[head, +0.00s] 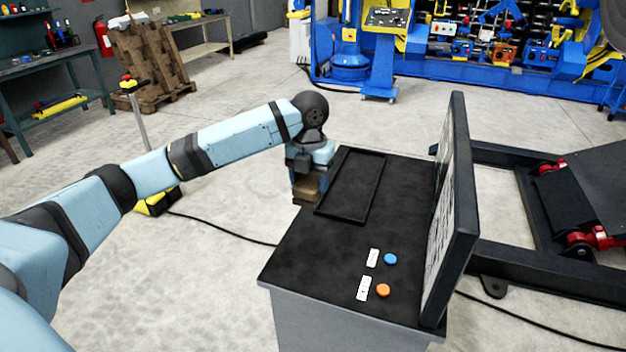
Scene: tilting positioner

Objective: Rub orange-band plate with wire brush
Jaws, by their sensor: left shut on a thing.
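My left gripper (308,178) is at the far left edge of the black-topped bench, beside a shallow black tray (326,208). It points down and is shut on a brown block-like thing, which looks like the wire brush (307,191). The brush's bristles are hidden, and I cannot tell whether it touches the bench. The tray looks empty. I cannot make out a plate with an orange band. My right gripper is not in view.
The bench top (310,262) holds a blue button (390,258) and an orange button (382,290), each beside a white label. An upright black panel (458,200) stands along its right side. A dark positioner frame (520,270) lies beyond. A cable crosses the floor.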

